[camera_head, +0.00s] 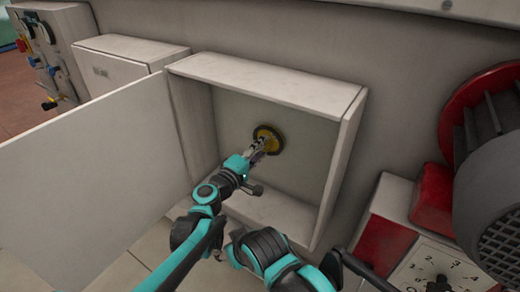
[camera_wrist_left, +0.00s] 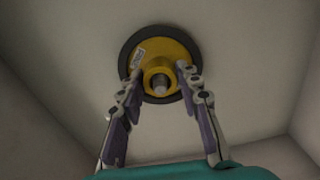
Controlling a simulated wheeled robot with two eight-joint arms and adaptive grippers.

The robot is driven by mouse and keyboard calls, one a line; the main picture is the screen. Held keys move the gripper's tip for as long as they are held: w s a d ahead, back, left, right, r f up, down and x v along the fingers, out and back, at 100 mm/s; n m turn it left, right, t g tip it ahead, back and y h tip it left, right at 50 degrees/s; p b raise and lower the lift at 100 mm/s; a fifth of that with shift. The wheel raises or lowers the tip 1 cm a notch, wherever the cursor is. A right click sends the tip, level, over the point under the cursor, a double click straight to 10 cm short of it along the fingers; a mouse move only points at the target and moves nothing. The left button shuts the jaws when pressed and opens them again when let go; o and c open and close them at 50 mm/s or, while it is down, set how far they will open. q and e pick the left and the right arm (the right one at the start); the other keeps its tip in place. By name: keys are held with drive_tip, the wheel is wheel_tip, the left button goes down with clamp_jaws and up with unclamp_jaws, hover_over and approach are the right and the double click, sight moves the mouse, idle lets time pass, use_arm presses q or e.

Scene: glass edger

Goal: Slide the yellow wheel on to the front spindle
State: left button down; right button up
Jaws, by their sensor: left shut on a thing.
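The yellow wheel (camera_head: 269,134) is inside the open box, close to its back wall. In the left wrist view the yellow wheel (camera_wrist_left: 150,52) has a dark rim, a small white label and a raised hub facing the camera. My left gripper (camera_head: 262,148) reaches into the box. In the left wrist view its fingers (camera_wrist_left: 160,82) are shut on the hub, one on each side. A grey rod end, seemingly the front spindle (camera_wrist_left: 160,87), shows in the hub's hole. The rest of it is hidden behind the wheel, so its depth cannot be told. My right gripper is not in view.
The box's light frame (camera_head: 265,85) surrounds my left gripper. Its door (camera_head: 85,185) stands open to the left. A control panel (camera_head: 45,45) is at the far left. A grey motor with a red part (camera_head: 435,200) and a dial (camera_head: 438,275) are on the right.

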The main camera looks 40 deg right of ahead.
use_arm(q)
drive_tip(key=shift+w+d, duration=0.1)
drive_tip(key=shift+d, duration=0.1)
drive_tip(key=c, duration=1)
unclamp_jaws()
drive_tip(key=shift+a, duration=0.1)
drive_tip(key=v, duration=1.2)
